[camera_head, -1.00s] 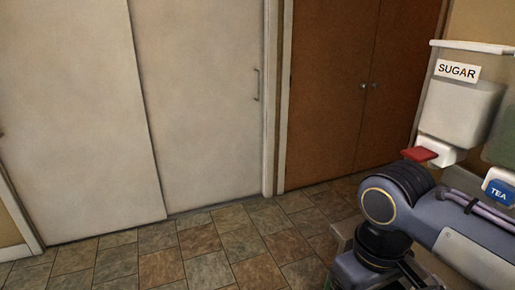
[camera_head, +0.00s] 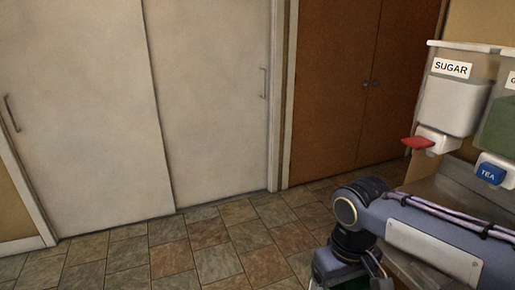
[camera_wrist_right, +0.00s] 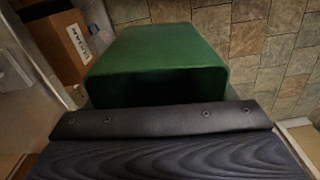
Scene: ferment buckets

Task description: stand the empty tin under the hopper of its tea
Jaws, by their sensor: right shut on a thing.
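A green tin (camera_wrist_right: 158,52) fills the upper middle of the right wrist view, its dark open mouth facing the camera. My right gripper (camera_wrist_right: 160,118) is shut on it; its dark pad with several screws covers the tin's near edge. My left gripper is not in view.
A hopper labelled SUGAR (camera_head: 450,105) with a red lever (camera_head: 417,143) hangs left of the green one. A counter (camera_head: 440,195) lies below them. A cardboard box (camera_wrist_right: 68,45) shows in the right wrist view. The tiled floor (camera_head: 205,240) is clear before pale sliding doors (camera_head: 80,120).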

